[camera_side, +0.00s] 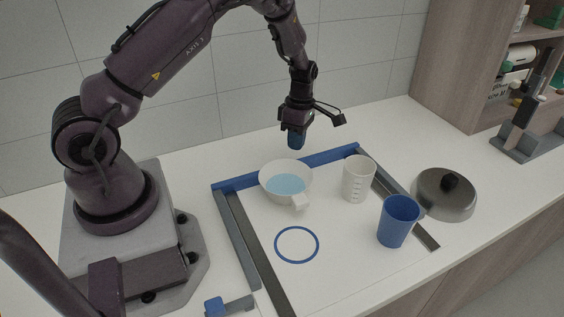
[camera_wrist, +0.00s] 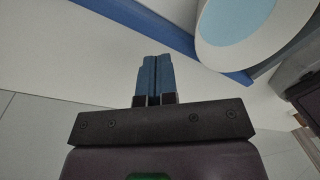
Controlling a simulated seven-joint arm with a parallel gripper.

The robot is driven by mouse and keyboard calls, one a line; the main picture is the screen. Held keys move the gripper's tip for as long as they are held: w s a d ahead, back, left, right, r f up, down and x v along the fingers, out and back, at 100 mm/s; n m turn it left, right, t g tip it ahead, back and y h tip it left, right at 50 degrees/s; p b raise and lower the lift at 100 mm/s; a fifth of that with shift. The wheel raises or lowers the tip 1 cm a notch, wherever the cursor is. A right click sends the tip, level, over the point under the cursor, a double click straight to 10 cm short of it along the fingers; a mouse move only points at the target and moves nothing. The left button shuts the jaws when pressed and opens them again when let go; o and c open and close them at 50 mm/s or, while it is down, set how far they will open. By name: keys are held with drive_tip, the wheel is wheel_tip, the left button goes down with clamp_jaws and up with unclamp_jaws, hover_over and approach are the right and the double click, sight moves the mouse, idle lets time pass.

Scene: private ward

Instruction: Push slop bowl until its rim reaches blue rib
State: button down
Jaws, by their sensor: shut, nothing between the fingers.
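The slop bowl (camera_side: 273,186) is a white round bowl with pale blue liquid in it and a small white tab at its front. It stands upright against the far side of the framed work area. The blue rib (camera_side: 330,157) is the long blue bar along the back; the bowl's rim overlaps it in the side view, and I cannot tell whether they touch. The wrist view also shows the bowl (camera_wrist: 204,45) and the rib (camera_wrist: 163,27). My gripper (camera_side: 296,147) is shut and empty, above and behind the bowl near the rib; its blue fingers (camera_wrist: 155,60) are together in the wrist view.
A white measuring cup (camera_side: 358,180) and a blue cup (camera_side: 397,222) stand right of the bowl. A metal lid (camera_side: 444,195) lies outside the frame. A flat blue ring (camera_side: 297,245) lies in front of the bowl on clear surface. Grey rails (camera_side: 236,240) edge the area.

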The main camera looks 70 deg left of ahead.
sight(285, 175)
drive_tip(key=w+d+n, duration=0.1)
drive_tip(key=d+n, duration=0.1)
drive_tip(key=w+d+n+y, duration=0.1)
drive_tip(key=w+d+n, duration=0.1)
drive_tip(key=d+n, duration=0.1)
drive_tip(key=w+d+n, duration=0.2)
drive_tip(key=d+n, duration=0.1)
drive_tip(key=shift+d+r+g, duration=0.15)
drive_tip(key=shift+r+g, duration=0.15)
drive_tip(key=shift+r, duration=0.1)
drive_tip(key=s, duration=0.8)
drive_tip(key=s+a+f, duration=0.1)
drive_tip(key=s, duration=0.3)
drive_tip(key=shift+f, duration=0.4)
drive_tip(key=shift+w+d, duration=0.15)
drive_tip(key=shift+w, duration=0.4)
drive_tip(key=shift+r, duration=0.1)
